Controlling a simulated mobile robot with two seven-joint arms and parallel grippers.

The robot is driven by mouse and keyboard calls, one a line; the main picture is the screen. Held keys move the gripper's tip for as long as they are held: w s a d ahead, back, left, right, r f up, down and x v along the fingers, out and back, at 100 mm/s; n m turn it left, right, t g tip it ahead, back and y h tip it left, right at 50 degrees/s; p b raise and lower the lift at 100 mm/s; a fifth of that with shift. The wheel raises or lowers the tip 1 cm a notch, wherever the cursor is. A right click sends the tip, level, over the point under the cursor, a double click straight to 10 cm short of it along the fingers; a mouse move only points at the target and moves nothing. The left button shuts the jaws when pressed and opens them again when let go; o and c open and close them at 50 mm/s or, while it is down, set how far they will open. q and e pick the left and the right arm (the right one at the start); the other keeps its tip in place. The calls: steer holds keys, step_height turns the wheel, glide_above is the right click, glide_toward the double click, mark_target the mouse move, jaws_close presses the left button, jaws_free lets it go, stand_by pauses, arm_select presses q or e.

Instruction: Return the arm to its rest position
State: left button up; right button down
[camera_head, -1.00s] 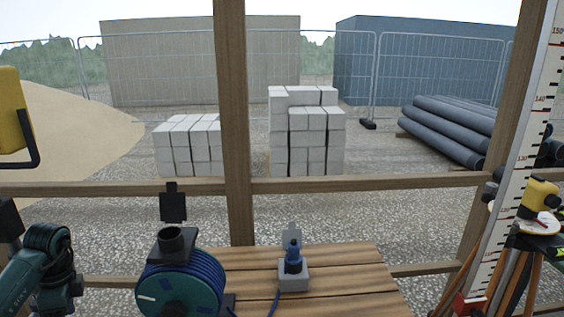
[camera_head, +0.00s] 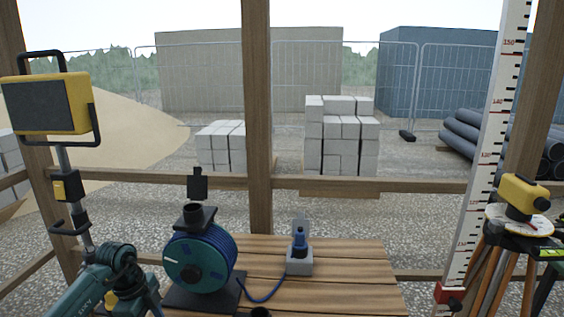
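The wooden bench (camera_head: 345,270) is in the lower middle. On it, a teal cable reel (camera_head: 186,268) stands upright on a dark base. A blue cable (camera_head: 262,296) runs between the reel and the box.
A yellow levelling instrument (camera_head: 522,197) on a tripod and a red-white measuring staff (camera_head: 488,150) are at right. A timber post (camera_head: 257,120) rises behind the bench.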

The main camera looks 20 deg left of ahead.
arm_select(q)
steer(key=w+d+f+m+t+h, duration=0.1)
steer(key=d+f+m+h, duration=0.15)
steer(key=d, duration=0.35)
steer(key=w+d+f+m+t+h, duration=0.1)
steer(key=d+h, duration=0.2)
steer(key=d, duration=0.3)
steer(key=s+d+r+n+t+h, duration=0.1)
steer(key=d+r+n+t+h, duration=0.1)
steer(key=d+t, duration=0.4)
steer(key=d+r+n+t+h, duration=0.2)
steer(key=d+r+t+h, duration=0.15)
steer(key=d, duration=0.45)
steer(key=s+d+f+n+g+y, duration=0.2)
steer(key=s+f+n+y, duration=0.7)
steer(key=s+f+n, duration=0.2)
step_height(320, 180, down, 4)
steer(key=shift+s+d+f+g+y, duration=0.15)
steer(key=shift+s+g+y, duration=0.25)
steer(key=shift+s, duration=0.65)
